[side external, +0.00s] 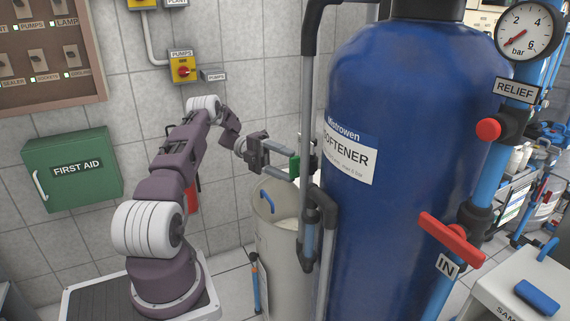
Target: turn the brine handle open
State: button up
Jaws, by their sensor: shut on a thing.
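The blue softener tank (420,150) stands close to the right of my gripper. A grey pipe (306,100) runs vertically just beside it. The pale open tub (275,240) is below. A red handle (450,239) and a gauge (525,31) are farther right.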

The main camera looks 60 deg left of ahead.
dwell(0.4)
jog(key=o, duration=1.4)
jog(key=shift+c, duration=0.2)
